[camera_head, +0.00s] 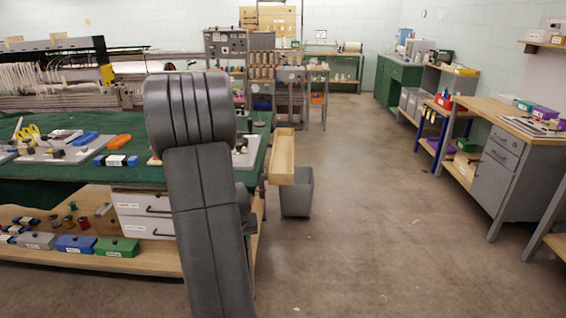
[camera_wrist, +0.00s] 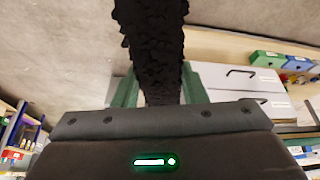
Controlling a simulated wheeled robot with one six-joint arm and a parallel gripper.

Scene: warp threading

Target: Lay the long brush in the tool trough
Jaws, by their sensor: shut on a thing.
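The long brush (camera_wrist: 153,45) is a dark, bristly rod in the wrist view, running from the top edge down between my gripper's green fingers. My gripper (camera_wrist: 157,78) is shut on it. The brush's far end is cut off by the top of the picture. In the head view my arm stands in front, and the gripper and brush do not show. A long, light wooden trough (camera_head: 281,157), which looks like the tool trough, is fixed at the right end of the green table. Its inside cannot be made out.
The green-topped table (camera_head: 262,140) carries boards and tools, with white drawers (camera_head: 143,215) and small coloured boxes on the shelf below. A grey bin (camera_head: 297,197) stands under the trough. The floor (camera_head: 390,230) to the right is clear up to a wooden-topped bench (camera_head: 500,115).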

